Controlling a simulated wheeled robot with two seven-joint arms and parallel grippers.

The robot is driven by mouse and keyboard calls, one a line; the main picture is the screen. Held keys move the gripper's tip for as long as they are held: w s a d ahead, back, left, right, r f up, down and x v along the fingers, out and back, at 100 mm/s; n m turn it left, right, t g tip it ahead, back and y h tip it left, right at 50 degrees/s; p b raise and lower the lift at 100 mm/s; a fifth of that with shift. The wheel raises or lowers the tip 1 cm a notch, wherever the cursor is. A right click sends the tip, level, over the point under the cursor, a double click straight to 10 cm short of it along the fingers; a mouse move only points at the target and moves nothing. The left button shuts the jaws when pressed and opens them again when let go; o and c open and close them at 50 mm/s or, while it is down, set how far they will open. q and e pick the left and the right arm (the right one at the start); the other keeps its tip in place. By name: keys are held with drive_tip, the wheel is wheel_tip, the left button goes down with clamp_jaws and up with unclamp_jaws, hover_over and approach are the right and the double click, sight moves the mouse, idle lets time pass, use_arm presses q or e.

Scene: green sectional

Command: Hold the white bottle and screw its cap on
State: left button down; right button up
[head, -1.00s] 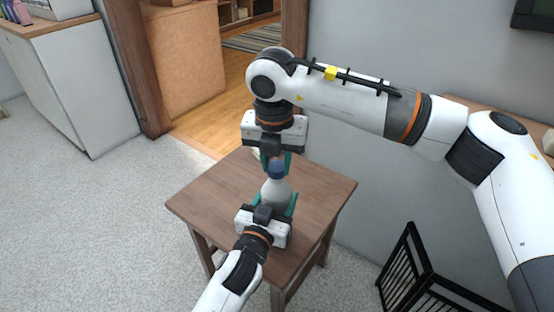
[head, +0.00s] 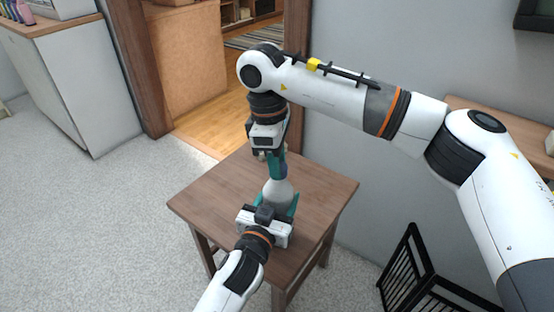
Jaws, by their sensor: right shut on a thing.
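The white bottle (head: 278,191) stands upright above the small wooden table, its neck pointing up. A dark blue cap (head: 283,169) is at its top, partly hidden by a teal finger. My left gripper (head: 278,203) comes from the front, its teal fingers on either side of the bottle's body, shut on it. My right gripper (head: 277,166) points down from above and is shut on the cap. I cannot tell how far the cap sits on the threads. The bottle's base is hidden behind my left gripper.
The small wooden table (head: 208,203) has a clear top around the bottle. A black slatted rack (head: 412,268) stands on the floor at right. A white cabinet (head: 75,90) is at far left, and a doorway opens behind the table.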

drive_tip(key=o, duration=0.9)
drive_tip(key=shift+o, duration=0.2)
drive_tip(key=shift+r, duration=0.1)
drive_tip(key=shift+r, duration=2.2)
drive_tip(key=shift+c, duration=0.2)
